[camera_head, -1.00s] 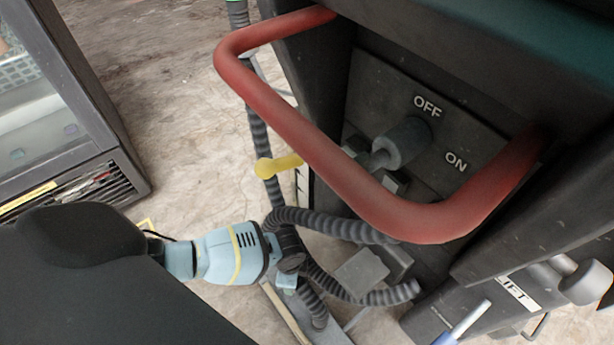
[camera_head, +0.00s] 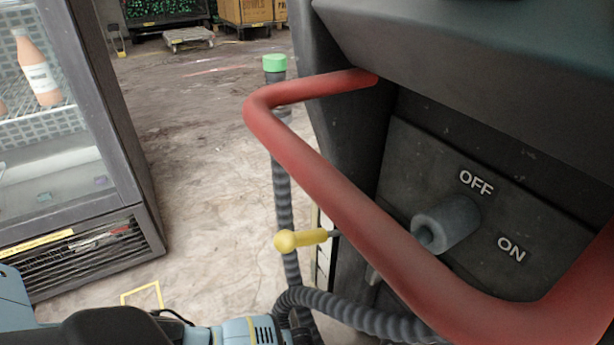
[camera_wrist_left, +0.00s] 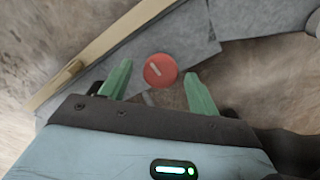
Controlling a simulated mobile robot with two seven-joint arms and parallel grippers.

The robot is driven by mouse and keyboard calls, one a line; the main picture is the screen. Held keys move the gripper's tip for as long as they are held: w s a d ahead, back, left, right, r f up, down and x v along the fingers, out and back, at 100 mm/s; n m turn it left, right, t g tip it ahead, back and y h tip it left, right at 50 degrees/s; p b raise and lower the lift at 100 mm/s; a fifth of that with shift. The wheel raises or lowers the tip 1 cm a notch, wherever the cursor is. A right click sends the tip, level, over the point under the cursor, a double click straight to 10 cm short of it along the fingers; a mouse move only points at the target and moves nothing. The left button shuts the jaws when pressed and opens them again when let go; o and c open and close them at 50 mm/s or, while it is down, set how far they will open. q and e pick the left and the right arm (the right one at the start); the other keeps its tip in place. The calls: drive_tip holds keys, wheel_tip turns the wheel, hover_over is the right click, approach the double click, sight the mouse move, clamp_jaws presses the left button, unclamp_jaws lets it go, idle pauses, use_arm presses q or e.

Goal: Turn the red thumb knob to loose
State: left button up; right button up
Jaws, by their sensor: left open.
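The red thumb knob (camera_wrist_left: 160,70) is a round red disc with a pale bar mark pointing to the upper left. It shows in the left wrist view, beside grey metal plates. My left gripper (camera_wrist_left: 157,73) is open, with one green finger on each side of the knob. A gap shows between each finger and the knob in the picture. I cannot tell how far the fingertips are from it in depth. The knob is not visible in the head view, where my blue left arm (camera_head: 245,331) shows only at the bottom edge. My right gripper is not in view.
A thick red handle bar (camera_head: 330,195) runs across a dark machine with a grey OFF/ON knob (camera_head: 447,222). A yellow-knobbed lever (camera_head: 300,240) and a ribbed hose (camera_head: 282,195) stand beside it. A glass-door cooler (camera_head: 75,130) is at left. Floor between them is clear.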

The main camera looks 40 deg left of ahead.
use_arm(q)
drive_tip(key=shift+f, duration=0.15)
drive_tip(key=c, duration=1)
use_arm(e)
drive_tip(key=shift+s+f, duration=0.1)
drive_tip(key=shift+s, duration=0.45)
